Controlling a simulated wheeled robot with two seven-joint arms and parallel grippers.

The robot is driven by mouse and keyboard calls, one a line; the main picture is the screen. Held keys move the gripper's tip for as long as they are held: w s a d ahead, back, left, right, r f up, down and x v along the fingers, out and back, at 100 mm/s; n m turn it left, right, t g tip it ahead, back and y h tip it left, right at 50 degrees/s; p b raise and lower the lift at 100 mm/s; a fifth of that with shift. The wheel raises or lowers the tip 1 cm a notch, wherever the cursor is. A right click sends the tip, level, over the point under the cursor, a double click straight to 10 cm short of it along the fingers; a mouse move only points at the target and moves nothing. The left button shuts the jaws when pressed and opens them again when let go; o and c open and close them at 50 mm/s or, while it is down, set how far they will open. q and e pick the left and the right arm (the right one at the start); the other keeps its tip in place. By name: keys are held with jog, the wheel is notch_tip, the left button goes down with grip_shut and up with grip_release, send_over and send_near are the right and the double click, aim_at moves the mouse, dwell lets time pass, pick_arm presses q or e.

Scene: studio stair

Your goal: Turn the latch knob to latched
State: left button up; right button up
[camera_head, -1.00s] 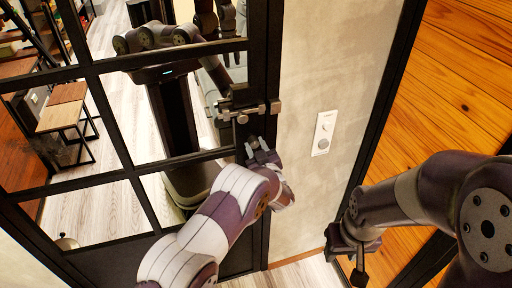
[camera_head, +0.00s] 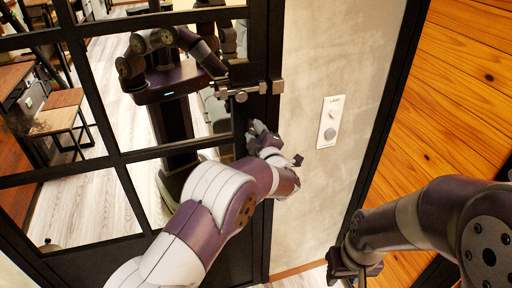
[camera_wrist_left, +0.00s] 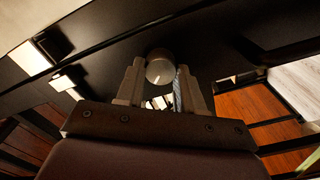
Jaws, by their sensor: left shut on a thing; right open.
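The round grey latch knob (camera_wrist_left: 160,66) lies between the fingertips of my left gripper (camera_wrist_left: 160,88) in the left wrist view, with its face towards the camera. The gripper is shut on it. In the head view, my left gripper (camera_head: 258,128) is against the black door stile, just below the metal latch bar (camera_head: 248,90), and hides the held knob. No mark showing the knob's setting can be read. My right gripper (camera_head: 350,268) is open and empty, low in front of the wall near the wood panelling.
A black-framed glazed door (camera_head: 125,158) fills the left. Wood panelling (camera_head: 465,90) is at the right.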

pick_arm(q)
jog(key=n+b, duration=0.2)
jog(key=b, duration=0.2)
jog(key=n+b, duration=0.3)
jog(key=f+n+b, duration=0.1)
jog(key=n+b, duration=0.1)
jog(key=b, duration=0.2)
jog(key=shift+n+b, duration=0.3)
jog(key=shift+b, duration=0.05)
jog(key=shift+r+n+b, duration=0.25)
jog(key=shift+n+b, duration=0.65)
jog(key=shift+b, duration=0.15)
jog(key=o, duration=1)
jog(key=shift+a, duration=0.1)
jog(key=shift+o, duration=0.2)
jog(key=b+v, duration=0.1)
jog(key=v, duration=1.1)
jog(key=shift+s, duration=0.35)
jog(key=shift+r, duration=0.1)
